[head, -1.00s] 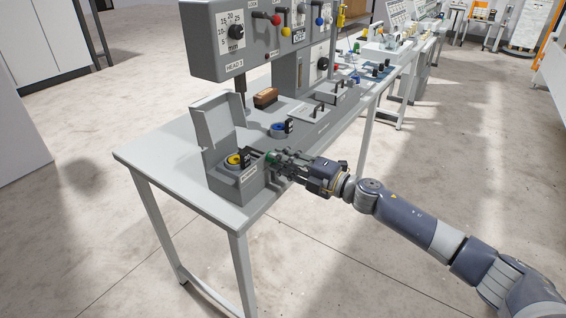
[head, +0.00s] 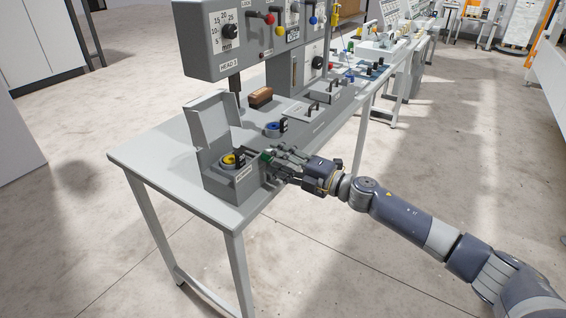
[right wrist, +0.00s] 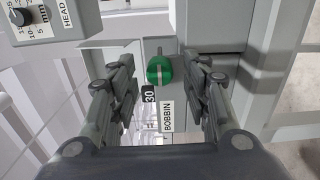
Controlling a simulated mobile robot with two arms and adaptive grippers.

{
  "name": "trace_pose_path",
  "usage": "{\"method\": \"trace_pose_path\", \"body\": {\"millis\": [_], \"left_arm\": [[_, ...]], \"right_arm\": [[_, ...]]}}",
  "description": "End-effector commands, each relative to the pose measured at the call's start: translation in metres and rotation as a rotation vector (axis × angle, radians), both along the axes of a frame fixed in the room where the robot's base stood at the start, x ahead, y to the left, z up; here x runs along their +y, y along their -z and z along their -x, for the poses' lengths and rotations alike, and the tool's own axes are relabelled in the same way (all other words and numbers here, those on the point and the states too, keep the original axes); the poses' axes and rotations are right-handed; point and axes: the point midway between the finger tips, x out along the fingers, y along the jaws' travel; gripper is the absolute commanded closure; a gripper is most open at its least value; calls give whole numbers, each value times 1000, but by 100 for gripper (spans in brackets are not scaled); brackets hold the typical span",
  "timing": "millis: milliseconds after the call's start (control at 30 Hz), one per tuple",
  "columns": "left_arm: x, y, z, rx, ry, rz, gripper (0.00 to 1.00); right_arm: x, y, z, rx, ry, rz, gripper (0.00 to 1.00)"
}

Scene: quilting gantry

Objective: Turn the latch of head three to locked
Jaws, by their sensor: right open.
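The latch is a round green knob (right wrist: 160,71) with a pale bar, upright in the right wrist view. It sits above a BOBBIN label (right wrist: 168,113) on the grey bobbin housing (head: 222,186). In the head view only a bit of green shows at my fingertips. My right gripper (right wrist: 161,76) is open, with one finger on each side of the knob; I cannot tell whether they touch it. In the head view the right gripper (head: 272,161) is at the housing's right side. A head sign (head: 230,65) hangs above; its number is hard to read. My left gripper is out of view.
The housing's grey cover (head: 208,125) stands open beside a yellow bobbin (head: 230,160). A blue bobbin (head: 272,128) and a brown block (head: 261,97) are farther back on the white bench (head: 150,158). Floor at the front is clear.

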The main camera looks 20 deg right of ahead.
Motion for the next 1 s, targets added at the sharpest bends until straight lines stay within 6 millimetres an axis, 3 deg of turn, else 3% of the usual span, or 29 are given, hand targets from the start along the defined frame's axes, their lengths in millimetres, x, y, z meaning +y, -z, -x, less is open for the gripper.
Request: {"method": "trace_pose_path", "body": {"millis": [167, 700, 1000], "left_arm": [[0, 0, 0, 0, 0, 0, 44], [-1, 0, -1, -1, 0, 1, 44], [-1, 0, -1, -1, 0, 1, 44]], "right_arm": [[-9, 2, 10, 2, 2, 1, 56], [-58, 2, 75, 4, -1, 2, 56], [-72, 1, 92, 2, -1, 1, 56]]}}
